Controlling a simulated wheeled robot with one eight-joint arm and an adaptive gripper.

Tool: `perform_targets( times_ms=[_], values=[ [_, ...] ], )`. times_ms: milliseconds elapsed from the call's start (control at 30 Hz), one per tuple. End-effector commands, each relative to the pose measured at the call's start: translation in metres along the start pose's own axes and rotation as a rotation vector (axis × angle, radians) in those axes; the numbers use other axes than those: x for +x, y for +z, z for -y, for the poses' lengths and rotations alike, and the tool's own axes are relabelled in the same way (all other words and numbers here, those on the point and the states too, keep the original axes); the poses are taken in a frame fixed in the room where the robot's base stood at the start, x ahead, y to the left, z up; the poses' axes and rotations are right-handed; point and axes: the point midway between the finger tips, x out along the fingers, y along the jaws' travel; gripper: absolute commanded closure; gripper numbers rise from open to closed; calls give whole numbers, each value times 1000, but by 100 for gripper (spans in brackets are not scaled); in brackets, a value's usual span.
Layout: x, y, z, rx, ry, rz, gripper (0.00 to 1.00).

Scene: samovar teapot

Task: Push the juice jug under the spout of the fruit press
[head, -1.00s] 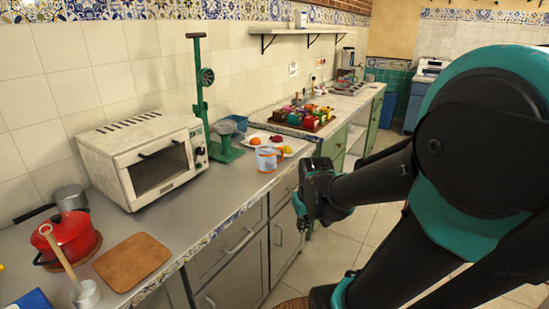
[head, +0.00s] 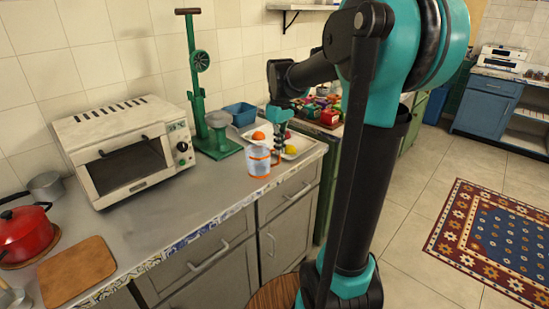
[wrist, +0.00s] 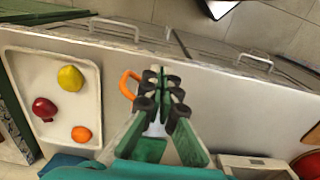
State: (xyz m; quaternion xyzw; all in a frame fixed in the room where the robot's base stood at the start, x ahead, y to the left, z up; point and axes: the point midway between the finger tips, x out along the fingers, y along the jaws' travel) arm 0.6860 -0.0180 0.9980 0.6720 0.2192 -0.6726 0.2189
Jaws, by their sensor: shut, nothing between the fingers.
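The juice jug (head: 258,162), clear with orange bands and an orange handle, stands upright on the counter, to the right and front of the green fruit press (head: 197,95). The press has a tall column and a green base (head: 217,149). My gripper (head: 277,158) points down at the jug's right side, close to its handle; I cannot tell whether they touch. In the wrist view my shut, empty fingers (wrist: 162,88) cover most of the jug, and its orange handle (wrist: 128,84) shows beside them.
A white tray (wrist: 60,129) with a lemon, a red fruit and an orange lies beside the jug. A white toaster oven (head: 125,150) is left of the press. The counter front (head: 200,205) is clear.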

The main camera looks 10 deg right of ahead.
Motion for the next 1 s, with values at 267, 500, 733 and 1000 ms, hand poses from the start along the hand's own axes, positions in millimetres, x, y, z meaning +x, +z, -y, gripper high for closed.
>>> perform_targets(
  times_ms=[267, 500, 733, 1000],
  values=[
    [40, 0, 0, 1, 0, 0, 100],
    [86, 0, 0, 1, 0, -1, 100],
    [97, -24, 0, 0, 0, -1, 100],
    [97, -39, 0, 2, 0, -1, 100]
  ],
)
